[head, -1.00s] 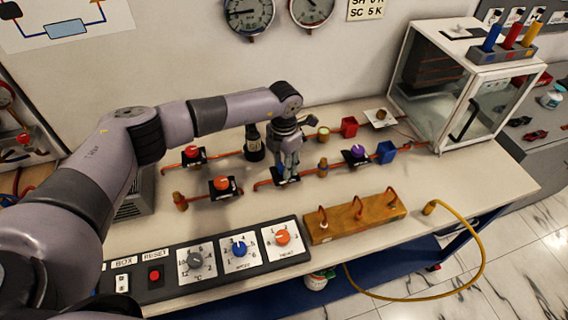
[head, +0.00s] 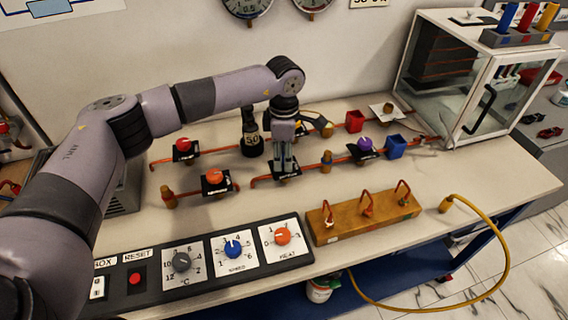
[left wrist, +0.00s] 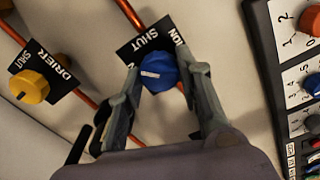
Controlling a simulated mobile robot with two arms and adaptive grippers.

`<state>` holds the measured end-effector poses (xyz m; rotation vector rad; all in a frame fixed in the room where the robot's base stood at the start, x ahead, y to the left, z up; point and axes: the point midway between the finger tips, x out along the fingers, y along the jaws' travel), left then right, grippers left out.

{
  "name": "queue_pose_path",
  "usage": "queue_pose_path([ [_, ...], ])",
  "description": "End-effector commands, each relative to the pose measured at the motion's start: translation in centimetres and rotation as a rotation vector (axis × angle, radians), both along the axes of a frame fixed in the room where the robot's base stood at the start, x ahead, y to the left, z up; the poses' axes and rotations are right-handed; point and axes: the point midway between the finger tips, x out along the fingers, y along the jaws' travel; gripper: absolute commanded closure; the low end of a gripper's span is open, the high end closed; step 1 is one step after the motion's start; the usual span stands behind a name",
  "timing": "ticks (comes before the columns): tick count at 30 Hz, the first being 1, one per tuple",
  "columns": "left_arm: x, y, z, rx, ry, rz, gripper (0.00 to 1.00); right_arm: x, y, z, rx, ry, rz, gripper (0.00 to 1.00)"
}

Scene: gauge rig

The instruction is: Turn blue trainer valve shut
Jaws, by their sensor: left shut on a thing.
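The blue valve knob (left wrist: 158,72) sits on a black plate (left wrist: 140,45) lettered SHUT in the left wrist view. Its white mark lies roughly crosswise in that picture, not pointing straight at the word SHUT. My left gripper (head: 285,167) reaches down onto this valve in the head view, hiding the knob there. In the left wrist view its two fingers stand on either side of the knob, closed on it. Part of the plate's right-hand lettering is covered by a finger. My right gripper is not in view.
A yellow knob (left wrist: 30,87) on a DRIER plate is close by. Red (head: 182,145), orange (head: 214,176) and purple (head: 365,144) knobs stand on nearby pipes. A control panel (head: 205,262) and brass manifold (head: 340,221) lie in front.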

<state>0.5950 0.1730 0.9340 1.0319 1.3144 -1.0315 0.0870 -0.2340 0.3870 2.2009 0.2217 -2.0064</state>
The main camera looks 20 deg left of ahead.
Motion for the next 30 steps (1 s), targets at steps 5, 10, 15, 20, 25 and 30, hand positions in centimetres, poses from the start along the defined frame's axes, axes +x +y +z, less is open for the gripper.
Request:
queue_pose_path([
  [5, 0.2, 0.0, -0.3, -0.003, -0.006, -0.165, 0.95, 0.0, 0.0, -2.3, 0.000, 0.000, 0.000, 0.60],
  [10, 0.2, 0.0, -0.2, -0.003, -0.006, -0.324, 0.95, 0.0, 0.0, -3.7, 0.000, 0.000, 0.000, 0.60],
  [15, 0.2, 0.0, -0.1, -0.002, -0.006, -0.472, 0.95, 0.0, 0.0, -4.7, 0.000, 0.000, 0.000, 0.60],
  [20, 0.3, 0.0, 0.0, -0.003, -0.006, -0.587, 0.95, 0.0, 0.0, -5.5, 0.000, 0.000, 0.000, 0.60],
  [25, 0.3, 0.0, 0.1, -0.002, -0.006, -0.676, 0.95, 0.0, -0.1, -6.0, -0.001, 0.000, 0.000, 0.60],
  [30, 0.3, 0.0, 0.2, -0.001, -0.005, -0.730, 0.95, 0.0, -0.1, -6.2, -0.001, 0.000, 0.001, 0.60],
])
